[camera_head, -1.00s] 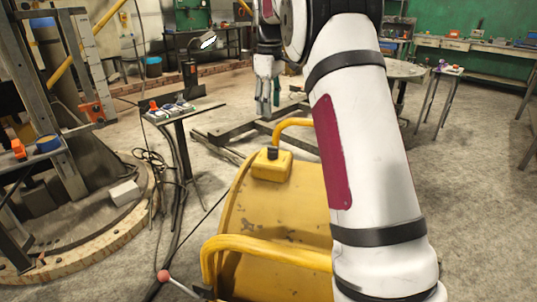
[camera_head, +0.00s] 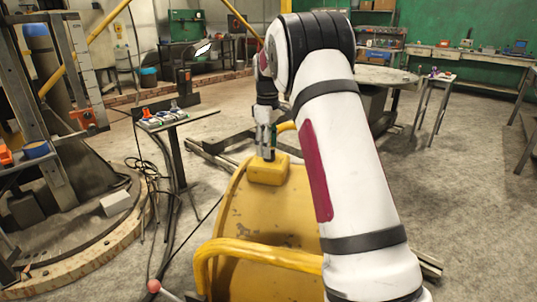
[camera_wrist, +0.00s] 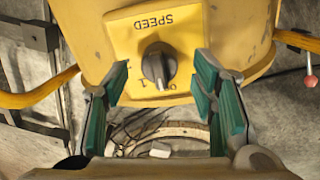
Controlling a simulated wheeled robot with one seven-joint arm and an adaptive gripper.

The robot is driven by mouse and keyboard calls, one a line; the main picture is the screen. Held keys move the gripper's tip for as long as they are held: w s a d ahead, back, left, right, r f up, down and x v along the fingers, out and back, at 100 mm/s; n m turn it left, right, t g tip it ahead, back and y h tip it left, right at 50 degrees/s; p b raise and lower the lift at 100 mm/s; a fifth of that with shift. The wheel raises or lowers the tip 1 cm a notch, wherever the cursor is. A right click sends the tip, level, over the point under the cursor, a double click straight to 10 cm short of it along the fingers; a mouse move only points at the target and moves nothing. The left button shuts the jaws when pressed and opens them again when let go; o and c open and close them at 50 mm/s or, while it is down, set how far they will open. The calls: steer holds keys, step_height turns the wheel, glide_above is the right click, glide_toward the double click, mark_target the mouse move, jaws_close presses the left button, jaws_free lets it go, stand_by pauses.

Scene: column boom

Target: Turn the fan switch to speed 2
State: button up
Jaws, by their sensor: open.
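The fan switch is a dark grey knob (camera_wrist: 158,62) on a yellow switch box (camera_wrist: 205,30). Above it the word SPEED reads upside down in the wrist view. A 1 and what looks like a 0 show below the knob; which mark it points at is hard to tell. In the head view the switch box (camera_head: 268,172) sits on a yellow drum-shaped housing (camera_head: 275,215). My gripper (camera_wrist: 162,78) is open, its green-padded fingers on either side of the knob in the picture. In the head view my gripper (camera_head: 267,150) hides the knob; contact cannot be told.
A yellow tubular handle (camera_head: 260,252) crosses the front of the housing, and another is behind the box. A red ball-ended lever (camera_head: 153,286) stands at lower left. A small side table (camera_head: 195,119) with tools and hanging cables is at left.

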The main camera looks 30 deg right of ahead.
steer(key=shift+f, duration=1)
steer(key=c, duration=1.1)
steer(key=shift+c, duration=0.2)
